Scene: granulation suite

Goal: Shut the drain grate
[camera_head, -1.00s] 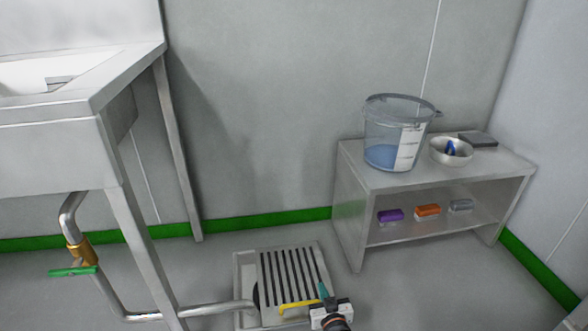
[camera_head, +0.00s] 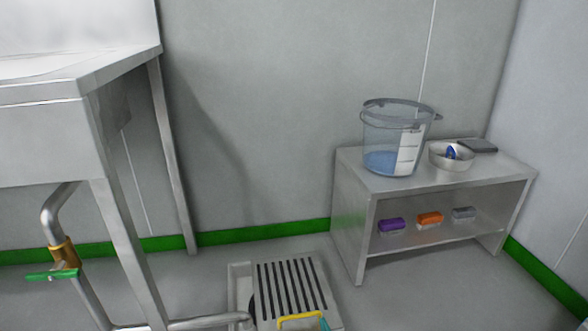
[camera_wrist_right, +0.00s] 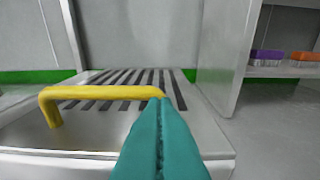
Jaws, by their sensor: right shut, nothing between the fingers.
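The drain grate (camera_head: 290,284) is a pale plate with dark slots, low in the head view. A strip of the pale drain frame (camera_head: 238,286) shows on its left, with a dark gap between. A yellow bar handle (camera_head: 300,317) stands at the grate's near side. In the right wrist view the handle (camera_wrist_right: 100,93) crosses in front of the slots (camera_wrist_right: 135,80). My right gripper (camera_wrist_right: 160,103) has teal fingers, shut and empty, at the handle's right end; I cannot tell whether they touch it. In the head view only its tip (camera_head: 324,324) shows. My left gripper is not in view.
A steel sink stand (camera_head: 125,230) with a bent pipe and green valve lever (camera_head: 52,275) is on the left. A low shelf unit (camera_head: 350,225) stands right of the drain, holding a clear bucket (camera_head: 385,160), a bowl (camera_head: 450,163) and coloured brushes (camera_head: 429,219). Floor at right is clear.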

